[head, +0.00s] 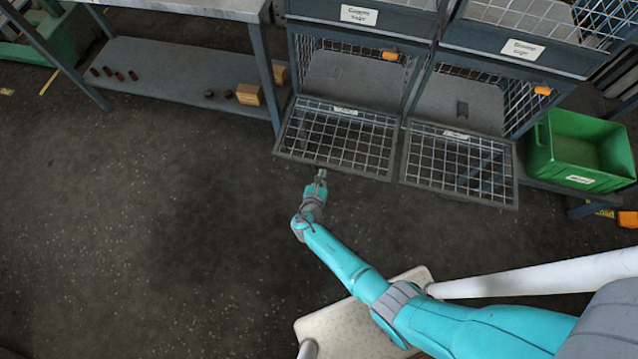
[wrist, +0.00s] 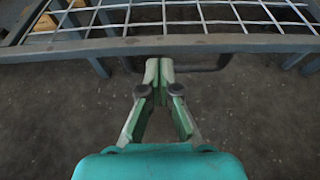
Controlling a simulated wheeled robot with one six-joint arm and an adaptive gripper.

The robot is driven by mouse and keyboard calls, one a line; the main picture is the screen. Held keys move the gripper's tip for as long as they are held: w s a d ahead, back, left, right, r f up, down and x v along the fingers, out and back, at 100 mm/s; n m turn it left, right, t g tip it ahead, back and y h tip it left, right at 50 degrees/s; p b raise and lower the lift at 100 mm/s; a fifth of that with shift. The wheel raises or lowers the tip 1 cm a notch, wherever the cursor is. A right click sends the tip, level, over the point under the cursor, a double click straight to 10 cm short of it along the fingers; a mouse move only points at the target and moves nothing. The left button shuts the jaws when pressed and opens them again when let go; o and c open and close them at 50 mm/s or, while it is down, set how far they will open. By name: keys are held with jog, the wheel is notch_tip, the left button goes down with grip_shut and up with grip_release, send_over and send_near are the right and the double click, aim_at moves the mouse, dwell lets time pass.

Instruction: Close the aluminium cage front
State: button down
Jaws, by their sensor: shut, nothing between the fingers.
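Two wire-mesh cages stand side by side at the back. Both fronts hang open, hinged down and outward: the left front (head: 345,138) and the right front (head: 460,165). The labels on the cages are too blurred to tell which one is aluminium. My gripper (head: 320,175) is shut and empty, just before the near edge of the left front. In the wrist view my gripper (wrist: 160,66) has its fingertips together close to the frame bar of a mesh front (wrist: 160,45). I cannot tell whether they touch it.
An orange catch (head: 390,55) shows on the left cage and another (head: 542,90) on the right one. A green bin (head: 577,150) stands at the right. A grey shelf (head: 180,75) with small parts and wooden blocks is at the left. The floor (head: 150,220) at the left is clear.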

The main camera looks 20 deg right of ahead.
jog(key=shift+x, duration=0.9)
